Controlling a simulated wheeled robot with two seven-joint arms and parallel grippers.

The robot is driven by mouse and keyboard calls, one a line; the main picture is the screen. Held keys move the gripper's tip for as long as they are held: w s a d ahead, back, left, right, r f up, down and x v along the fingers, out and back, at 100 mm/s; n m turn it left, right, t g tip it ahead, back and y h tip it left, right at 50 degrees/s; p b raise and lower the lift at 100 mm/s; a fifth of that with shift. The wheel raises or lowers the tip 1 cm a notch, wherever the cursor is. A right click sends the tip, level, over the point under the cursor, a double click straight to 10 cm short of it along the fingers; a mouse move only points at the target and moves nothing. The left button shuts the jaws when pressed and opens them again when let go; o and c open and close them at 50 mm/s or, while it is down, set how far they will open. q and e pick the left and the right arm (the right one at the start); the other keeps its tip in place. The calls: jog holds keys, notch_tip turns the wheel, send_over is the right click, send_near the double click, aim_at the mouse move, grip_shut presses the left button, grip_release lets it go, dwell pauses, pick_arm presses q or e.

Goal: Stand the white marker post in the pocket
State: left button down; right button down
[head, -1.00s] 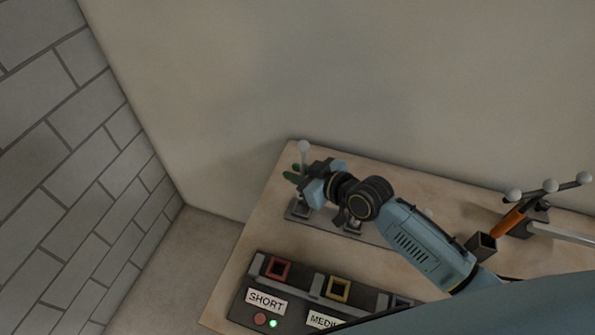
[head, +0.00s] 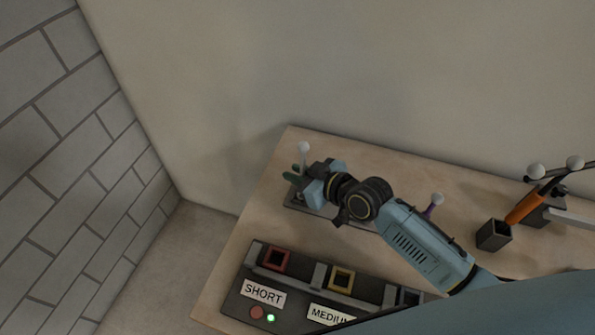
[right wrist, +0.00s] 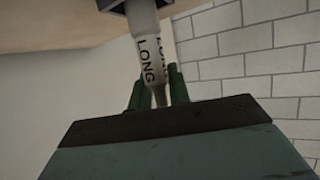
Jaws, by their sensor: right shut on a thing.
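The white marker post shows by its pale ball top (head: 304,147) in the head view, rising above my right gripper (head: 293,178). In the right wrist view its white shaft (right wrist: 146,50) carries the word LONG and passes between the green fingers of my right gripper (right wrist: 158,88), which is shut on it. The shaft's far end meets a dark grey piece (right wrist: 112,4) at the top edge; I cannot tell whether it sits inside it. In the head view my gripper hides the post's lower part, above a grey plate (head: 318,213). My left gripper is out of view.
A dark rack (head: 290,297) at the front has red (head: 276,259) and yellow (head: 341,279) square sockets and SHORT and MEDIUM labels. A dark open box (head: 493,235) and an orange-handled piece (head: 521,206) stand right. A purple ball-topped post (head: 434,205) is behind my forearm.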

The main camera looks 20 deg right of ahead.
jog(key=shift+f, duration=0.1)
jog(key=c, duration=1.2)
grip_release()
jog(key=shift+c, duration=0.2)
jog(key=p+v, duration=0.1)
jog(key=v, duration=1.2)
jog(key=shift+d+p, duration=0.2)
jog(key=shift+p, duration=0.1)
jog(key=shift+s, duration=0.15)
